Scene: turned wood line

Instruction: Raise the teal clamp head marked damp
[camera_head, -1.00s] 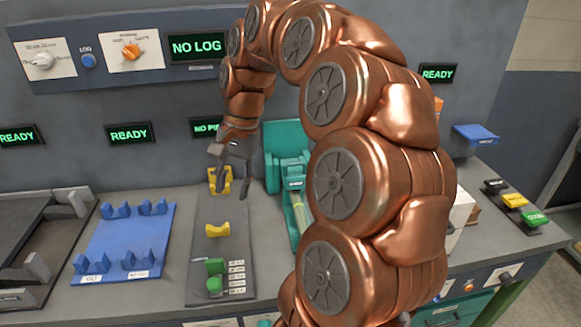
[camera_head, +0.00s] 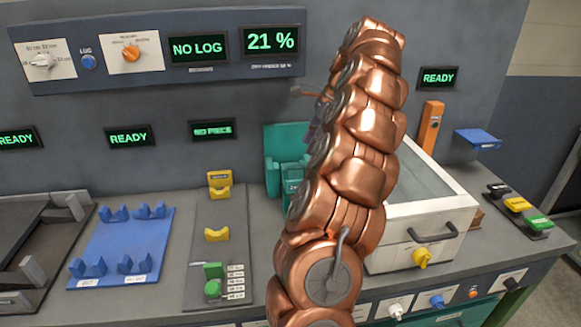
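The teal clamp (camera_head: 274,160) stands at the back of the bench, left of my arm. Its upright back and part of its head (camera_head: 292,174) show, with a small dark label partly cut off and unreadable. My arm hides the rest of the clamp, so I cannot tell whether anything lies in it. My gripper is mostly hidden behind my arm.
A dark plate with yellow rests (camera_head: 217,235) and a green block lies left of the clamp. A blue cradle tray (camera_head: 122,246) lies further left. A white glass-topped box (camera_head: 427,224) stands right of my arm, with an orange post (camera_head: 430,127) behind it.

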